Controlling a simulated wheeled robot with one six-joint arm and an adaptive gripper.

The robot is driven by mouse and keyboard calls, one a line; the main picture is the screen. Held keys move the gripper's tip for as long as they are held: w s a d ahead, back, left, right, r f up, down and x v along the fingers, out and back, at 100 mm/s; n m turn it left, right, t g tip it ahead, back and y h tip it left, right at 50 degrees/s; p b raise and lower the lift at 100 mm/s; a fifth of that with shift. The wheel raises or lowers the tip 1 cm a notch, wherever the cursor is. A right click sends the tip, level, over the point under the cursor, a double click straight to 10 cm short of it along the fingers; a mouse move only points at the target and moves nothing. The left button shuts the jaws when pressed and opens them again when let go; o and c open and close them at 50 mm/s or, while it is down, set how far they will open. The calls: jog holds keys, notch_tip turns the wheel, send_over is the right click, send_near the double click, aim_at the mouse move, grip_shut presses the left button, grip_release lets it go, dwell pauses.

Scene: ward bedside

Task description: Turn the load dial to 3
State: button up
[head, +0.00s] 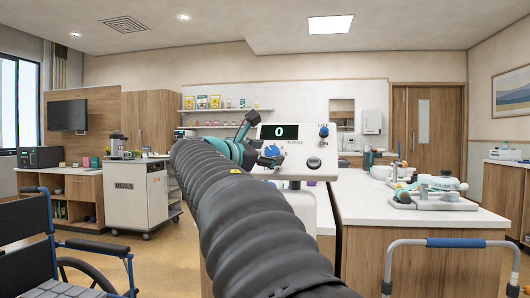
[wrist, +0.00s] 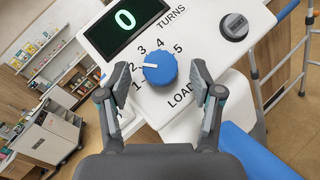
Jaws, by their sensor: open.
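The load dial (wrist: 160,69) is a round blue knob on a white panel (wrist: 187,98), with the numbers 1 to 5 around it and the word LOAD below. Its white pointer mark faces left, at about the 2. My gripper (wrist: 161,76) is open, with one finger on each side of the dial and visible gaps between. I cannot tell how far the fingertips are from the panel. In the head view the dial (head: 270,147) is partly hidden behind my gripper (head: 268,153).
The panel also carries a display (wrist: 125,20) reading 0, marked TURNS, and a dark round button (wrist: 235,26). A white counter (head: 400,207) stands to the right and a wheelchair (head: 65,250) at left.

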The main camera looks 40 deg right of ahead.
jog(key=shift+d, duration=0.35)
jog(key=c, duration=1.1)
jog(key=shift+c, duration=0.2)
jog(key=shift+w+r+m+g, duration=0.1)
jog(key=shift+m+g, duration=0.2)
jog(key=shift+m, duration=0.1)
jog(key=shift+w+m+g+y+p, duration=0.15)
jog(key=shift+m+g+y+p, duration=0.15)
jog(key=shift+m+g+p, duration=0.5)
jog(key=m+g+y, duration=0.1)
jog(key=m+g, duration=0.1)
jog(key=m, duration=0.1)
jog(key=m+g+y, duration=0.1)
jog(key=m, duration=0.2)
jog(key=shift+w+r+g, duration=0.15)
jog(key=shift+g, duration=0.25)
jog(key=shift+m+y, duration=0.4)
